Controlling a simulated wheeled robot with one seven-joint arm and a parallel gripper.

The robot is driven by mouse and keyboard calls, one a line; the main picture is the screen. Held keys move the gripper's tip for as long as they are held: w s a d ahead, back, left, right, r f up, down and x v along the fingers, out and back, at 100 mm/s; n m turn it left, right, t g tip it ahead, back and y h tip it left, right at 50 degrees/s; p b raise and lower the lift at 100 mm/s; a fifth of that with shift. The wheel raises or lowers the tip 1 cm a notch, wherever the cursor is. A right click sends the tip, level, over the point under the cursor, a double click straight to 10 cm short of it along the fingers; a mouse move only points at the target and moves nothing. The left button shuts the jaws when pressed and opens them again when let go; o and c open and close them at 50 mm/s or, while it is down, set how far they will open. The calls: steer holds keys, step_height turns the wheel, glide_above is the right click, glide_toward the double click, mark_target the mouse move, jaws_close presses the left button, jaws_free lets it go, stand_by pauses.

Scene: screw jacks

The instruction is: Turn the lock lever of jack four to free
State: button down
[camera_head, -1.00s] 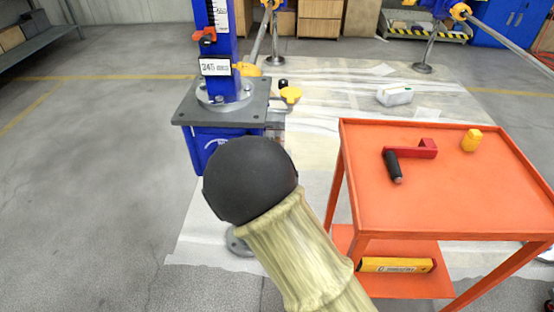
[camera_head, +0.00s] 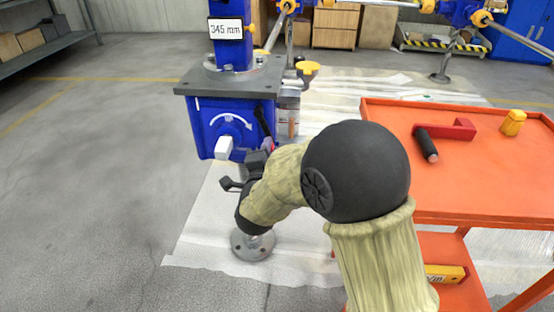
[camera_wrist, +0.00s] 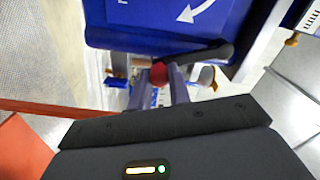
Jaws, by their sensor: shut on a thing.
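The jack in front of me has a blue housing (camera_head: 206,128) with a white curved arrow and a white block on its front. Its lock lever is a black bar (camera_head: 262,120) on the right side of the housing, slanting down. The lever ends in a red ball knob (camera_wrist: 159,73), seen in the wrist view. My gripper (camera_wrist: 160,82) is shut on this knob, one finger on each side. In the head view my gripper (camera_head: 266,150) is partly hidden by its own wrist. No jack number is readable.
A grey plate (camera_head: 262,78) and a 345 mm sign (camera_head: 226,28) sit above the housing. An orange cart (camera_head: 480,190) stands right of my arm, carrying a red crank (camera_head: 450,131) and a yellow object (camera_head: 512,122). The floor at left is clear.

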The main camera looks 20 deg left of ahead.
steer(key=shift+s+a+f+m+b, duration=0.15)
steer(key=shift+a+m+b, duration=0.4)
steer(key=shift+m+b, duration=0.2)
steer(key=shift+s+a+f+m+b, duration=0.1)
steer(key=shift+s+a+m+b, duration=0.05)
steer(key=shift+a+m+b, duration=0.5)
steer(key=shift+s+a+f+m+b, duration=0.15)
steer(key=shift+a+m+b, duration=0.3)
steer(key=shift+m+b, duration=0.3)
steer(key=c, duration=1.3)
jaws_free()
steer(key=p+v, duration=0.4)
steer(key=v, duration=1.3)
steer(key=shift+s+d, duration=0.15)
